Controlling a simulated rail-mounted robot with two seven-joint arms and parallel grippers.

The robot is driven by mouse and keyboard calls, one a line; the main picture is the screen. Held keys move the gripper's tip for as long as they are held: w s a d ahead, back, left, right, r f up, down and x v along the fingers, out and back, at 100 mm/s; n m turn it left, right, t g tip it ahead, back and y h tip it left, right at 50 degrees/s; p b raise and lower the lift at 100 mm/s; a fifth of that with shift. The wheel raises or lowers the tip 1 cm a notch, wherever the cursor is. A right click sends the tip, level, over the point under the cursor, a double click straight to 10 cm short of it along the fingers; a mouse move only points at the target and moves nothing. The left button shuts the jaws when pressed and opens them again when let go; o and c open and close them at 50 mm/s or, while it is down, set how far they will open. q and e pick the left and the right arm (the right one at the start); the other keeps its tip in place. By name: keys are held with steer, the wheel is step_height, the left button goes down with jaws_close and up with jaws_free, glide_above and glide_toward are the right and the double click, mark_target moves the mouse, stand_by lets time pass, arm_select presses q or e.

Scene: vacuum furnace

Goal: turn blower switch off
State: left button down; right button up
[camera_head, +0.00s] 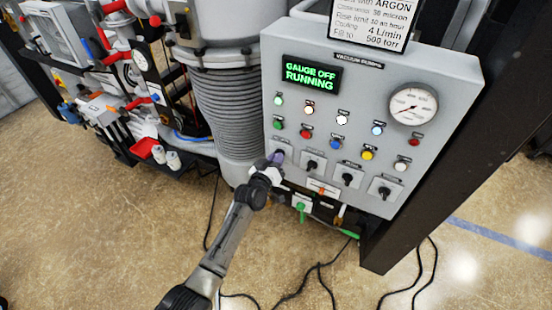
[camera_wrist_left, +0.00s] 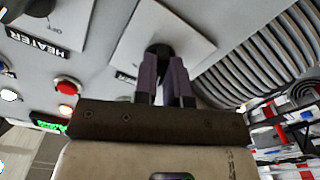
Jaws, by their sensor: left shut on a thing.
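The grey control panel (camera_head: 430,112) has a row of black rotary switches on pale plates along its lower part. My left gripper (camera_head: 277,157) is at the leftmost switch of that row, its fingers shut on the dark switch knob. In the left wrist view the two purplish fingers (camera_wrist_left: 164,72) reach the dark knob (camera_wrist_left: 157,50) on its white plate (camera_wrist_left: 185,32). The fingers hide most of the knob, so its setting cannot be read. The label beside this plate is mostly hidden, so I cannot confirm that it is the blower switch. My right gripper is not in view.
Three other switches (camera_head: 311,165) sit to the right, with coloured lamps and buttons above. A green display (camera_head: 311,74) reads "GAUGE OFF RUNNING". A dial gauge (camera_head: 412,104) is at upper right. A ribbed column (camera_head: 228,108) stands just left of the panel. Cables lie on the floor.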

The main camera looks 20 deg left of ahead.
arm_select(q)
steer(key=shift+n, duration=0.6)
steer(key=c, duration=1.2)
jaws_free()
steer(key=shift+s, duration=0.1)
steer(key=shift+s+a+p, duration=0.25)
steer(key=shift+s, duration=2)
steer(key=shift+s+a+p, duration=0.3)
steer(key=shift+s, duration=2)
steer(key=shift+s+a+p, duration=0.25)
steer(key=shift+s, duration=2)
